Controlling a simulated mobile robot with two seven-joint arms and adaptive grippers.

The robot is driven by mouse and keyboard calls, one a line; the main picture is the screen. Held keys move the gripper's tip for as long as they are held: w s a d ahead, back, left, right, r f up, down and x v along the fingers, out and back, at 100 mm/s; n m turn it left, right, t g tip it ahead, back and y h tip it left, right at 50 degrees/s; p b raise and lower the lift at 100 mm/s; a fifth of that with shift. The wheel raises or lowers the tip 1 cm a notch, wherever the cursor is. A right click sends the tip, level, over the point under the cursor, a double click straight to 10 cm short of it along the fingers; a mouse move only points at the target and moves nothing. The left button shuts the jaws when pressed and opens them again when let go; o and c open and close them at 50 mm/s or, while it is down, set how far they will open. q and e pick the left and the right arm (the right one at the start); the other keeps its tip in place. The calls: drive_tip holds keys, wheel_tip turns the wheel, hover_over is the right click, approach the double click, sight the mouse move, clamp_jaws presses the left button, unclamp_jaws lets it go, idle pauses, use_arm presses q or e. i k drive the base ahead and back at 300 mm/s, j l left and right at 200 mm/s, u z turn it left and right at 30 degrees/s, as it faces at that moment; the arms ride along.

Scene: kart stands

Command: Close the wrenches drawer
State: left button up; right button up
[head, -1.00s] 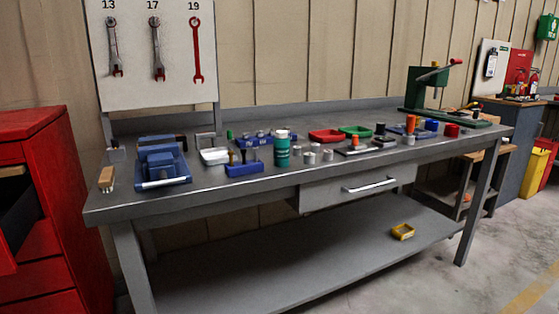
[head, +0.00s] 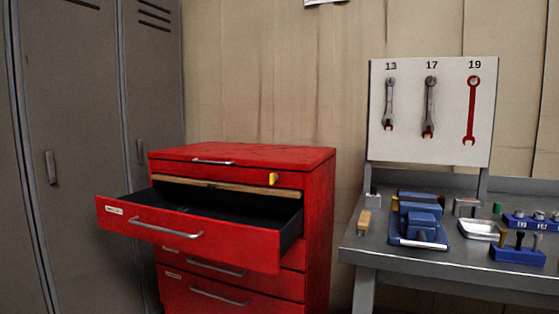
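A red tool cabinet (head: 318,215) stands in the middle of the head view. One of its drawers (head: 185,234), the second from the top, is pulled far out. The drawer has a silver bar handle (head: 166,228) and a small white label (head: 115,211) too small to read. Its dark inside (head: 235,205) looks empty where it shows. The drawers above and below are shut. Neither of my grippers is in view.
Grey lockers (head: 90,150) stand left of the cabinet. A grey workbench (head: 400,258) stands to the right, with a blue vise (head: 420,222) and small parts on it. Wrenches hang on a white board (head: 450,110) above the bench.

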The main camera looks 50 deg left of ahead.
sight(248, 231)
drive_tip(key=u, duration=2.25)
